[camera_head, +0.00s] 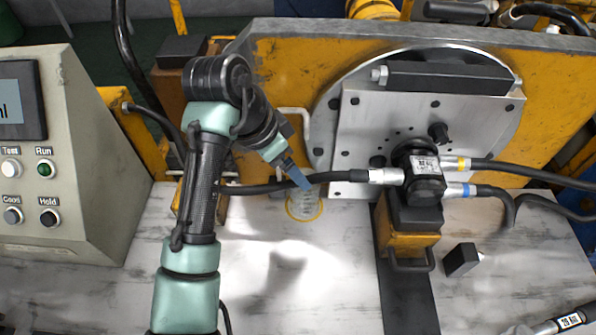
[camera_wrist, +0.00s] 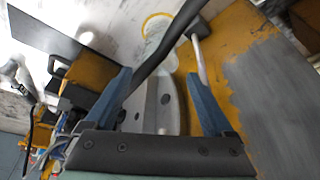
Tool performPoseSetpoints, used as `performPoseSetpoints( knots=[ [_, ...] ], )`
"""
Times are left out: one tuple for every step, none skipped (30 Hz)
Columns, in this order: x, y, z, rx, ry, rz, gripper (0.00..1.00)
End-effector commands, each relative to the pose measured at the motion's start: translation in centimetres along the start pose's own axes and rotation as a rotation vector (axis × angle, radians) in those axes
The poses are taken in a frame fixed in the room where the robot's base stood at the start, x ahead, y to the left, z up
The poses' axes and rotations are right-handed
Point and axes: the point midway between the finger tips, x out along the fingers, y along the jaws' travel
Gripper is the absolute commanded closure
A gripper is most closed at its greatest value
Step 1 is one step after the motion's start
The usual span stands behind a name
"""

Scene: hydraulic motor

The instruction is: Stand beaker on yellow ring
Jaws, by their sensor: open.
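A clear beaker (camera_head: 302,204) with faint markings stands on the white bench. The yellow ring (camera_head: 290,214) shows around its base, and the beaker looks upright within the ring's outline. Its upper part is partly hidden by my gripper and a black hose. In the wrist view the yellow ring (camera_wrist: 146,22) and the pale beaker (camera_wrist: 153,41) are at the top, partly behind the hose. My gripper (camera_head: 305,184) is just above the beaker; its two blue fingers (camera_wrist: 158,74) are apart with nothing held between them. I cannot tell whether a finger touches the beaker.
A black hose (camera_head: 262,188) runs across close to my gripper, into the hydraulic motor (camera_head: 424,172). The steel plate (camera_head: 365,135) and yellow frame rise behind. A control box (camera_head: 65,150) stands left. A small black block (camera_head: 461,259) lies right. Bench in front is clear.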

Motion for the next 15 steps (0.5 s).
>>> performPoseSetpoints(
  knots=[
    [-1.2, -0.1, -0.1, 0.000, 0.002, -0.003, 0.12],
    [-1.7, -0.1, -0.1, 0.000, 0.001, -0.002, 0.12],
    [-2.3, -0.1, -0.1, 0.001, 0.001, -0.003, 0.12],
    [-2.7, 0.0, -0.1, 0.001, 0.001, -0.002, 0.12],
    [-3.0, -0.1, -0.1, 0.000, 0.001, -0.001, 0.12],
    [-3.4, -0.1, -0.1, 0.000, 0.002, -0.001, 0.12],
    [-3.7, -0.1, -0.1, 0.000, 0.001, -0.001, 0.12],
    [-3.9, 0.0, 0.0, 0.000, 0.001, 0.000, 0.12],
    [-4.0, 0.0, 0.0, 0.000, 0.000, 0.000, 0.12],
    [-4.1, 0.0, 0.0, 0.001, 0.000, 0.000, 0.12],
    [-4.2, 0.0, 0.0, 0.001, 0.000, 0.000, 0.12],
    [-4.2, 0.0, 0.0, 0.001, 0.000, 0.000, 0.12],
    [-4.2, 0.0, 0.0, 0.000, 0.000, 0.000, 0.12],
    [-4.2, 0.0, 0.0, 0.000, 0.000, 0.000, 0.12],
    [-4.2, 0.0, 0.0, 0.000, 0.000, 0.001, 0.12]
  ],
)
